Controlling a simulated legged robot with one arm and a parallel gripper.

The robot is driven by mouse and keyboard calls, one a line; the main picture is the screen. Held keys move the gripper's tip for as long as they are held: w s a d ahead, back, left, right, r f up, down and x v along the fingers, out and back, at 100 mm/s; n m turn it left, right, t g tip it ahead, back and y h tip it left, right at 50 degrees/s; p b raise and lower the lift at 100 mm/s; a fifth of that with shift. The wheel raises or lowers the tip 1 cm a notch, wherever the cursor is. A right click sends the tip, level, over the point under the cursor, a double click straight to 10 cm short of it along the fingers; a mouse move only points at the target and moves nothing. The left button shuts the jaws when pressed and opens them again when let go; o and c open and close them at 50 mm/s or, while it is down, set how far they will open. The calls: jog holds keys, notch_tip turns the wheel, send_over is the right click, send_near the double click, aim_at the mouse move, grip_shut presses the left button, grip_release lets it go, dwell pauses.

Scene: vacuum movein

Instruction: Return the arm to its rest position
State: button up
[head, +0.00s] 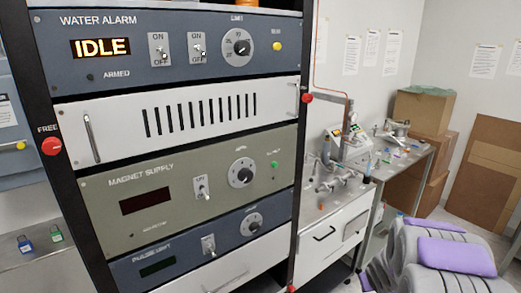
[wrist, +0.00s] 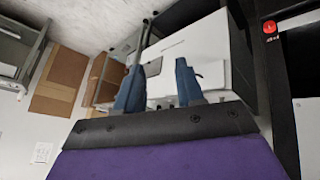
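In the wrist view my gripper (wrist: 159,72) shows two blue fingers standing apart with a clear gap between them. Nothing is held. The wrist view is tilted, and a white cabinet with a dark handle lies beyond the fingers. In the head view, grey and purple parts of my arm (head: 455,256) fill the lower right corner. I cannot make out the fingers there. The arm parts are to the right of the instrument rack (head: 303,150) and in front of the bench.
The rack holds a water alarm panel (head: 120,68) reading IDLE, a magnet supply (head: 218,208) and a pulse unit. A red knob (head: 51,146) is on its left post. A white bench cabinet (head: 330,248) carries equipment. Cardboard boxes (head: 420,112) stand at the back right.

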jog(key=s+a+r+g+y, duration=0.1)
jog(key=s+a+r, duration=0.4)
jog(key=s, duration=0.8)
jog(key=s+a+r+g, duration=0.4)
jog(key=s+a, duration=0.4)
jog(key=s, duration=0.5)
jog(key=s+a+r+g+y, duration=0.1)
jog(key=s+a+r+g, duration=0.2)
jog(key=s, duration=1)
jog(key=a+r, duration=0.2)
jog(key=a, duration=0.2)
jog(key=shift+a+r+m+y, duration=0.3)
jog(key=shift+c, duration=0.5)
jog(key=shift+w, duration=0.1)
